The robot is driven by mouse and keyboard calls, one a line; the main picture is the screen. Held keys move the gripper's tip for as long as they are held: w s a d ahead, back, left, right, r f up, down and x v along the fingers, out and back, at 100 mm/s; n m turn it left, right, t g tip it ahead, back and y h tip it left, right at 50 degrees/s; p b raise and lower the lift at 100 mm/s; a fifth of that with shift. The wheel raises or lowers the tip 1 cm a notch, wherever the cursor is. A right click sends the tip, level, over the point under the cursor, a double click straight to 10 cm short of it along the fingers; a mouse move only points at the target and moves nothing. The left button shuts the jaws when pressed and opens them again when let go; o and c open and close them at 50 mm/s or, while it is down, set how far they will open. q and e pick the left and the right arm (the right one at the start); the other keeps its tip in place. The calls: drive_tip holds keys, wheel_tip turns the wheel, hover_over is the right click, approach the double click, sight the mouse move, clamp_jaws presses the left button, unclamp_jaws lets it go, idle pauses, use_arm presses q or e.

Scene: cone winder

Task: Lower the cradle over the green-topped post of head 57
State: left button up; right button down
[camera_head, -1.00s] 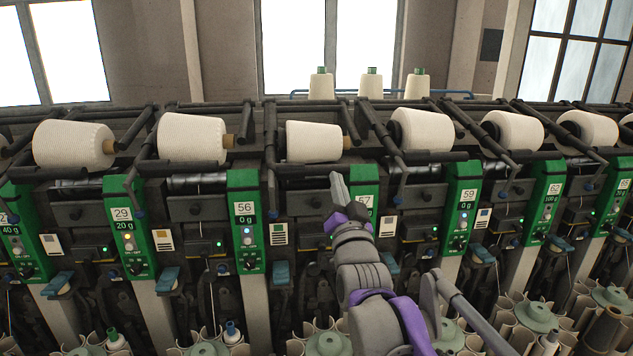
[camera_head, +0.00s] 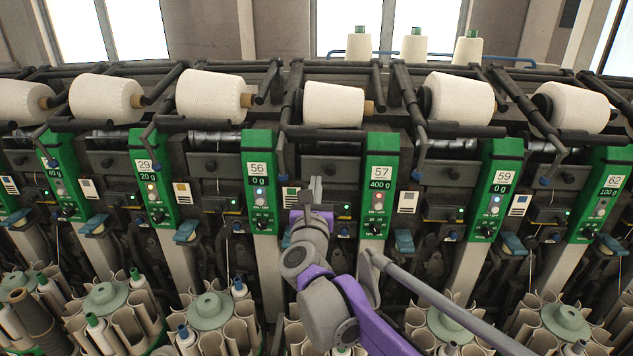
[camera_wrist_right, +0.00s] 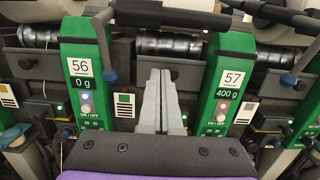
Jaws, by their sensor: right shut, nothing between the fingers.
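The green-topped post of head 57 (camera_head: 378,190) shows "57" and "400 g"; it also shows in the right wrist view (camera_wrist_right: 230,85). A white yarn cone (camera_head: 333,104) lies in dark cradle arms above and left of it, with a dark bar (camera_head: 335,132) in front. Blue-tipped levers hang on either side, one right of the post (camera_head: 416,160) and one near post 56. My right gripper (camera_head: 315,185) is shut and empty, pointing up between posts 56 and 57, apart from both. In the right wrist view its fingers (camera_wrist_right: 160,88) stand together below the bar. My left gripper is not in view.
Post 56 (camera_head: 259,180) stands left of my gripper and post 59 (camera_head: 497,190) farther right. More cones lie along the row, with levers and bars between. Bobbin holders (camera_head: 207,308) crowd the lower front. Three cones (camera_head: 413,46) stand behind.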

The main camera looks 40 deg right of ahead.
drive_tip(key=w+d+r+p, duration=0.1)
drive_tip(key=w+d+r, duration=0.3)
drive_tip(key=w+d, duration=0.1)
drive_tip(key=shift+w+r, duration=0.35)
drive_tip(key=shift+r, duration=0.05)
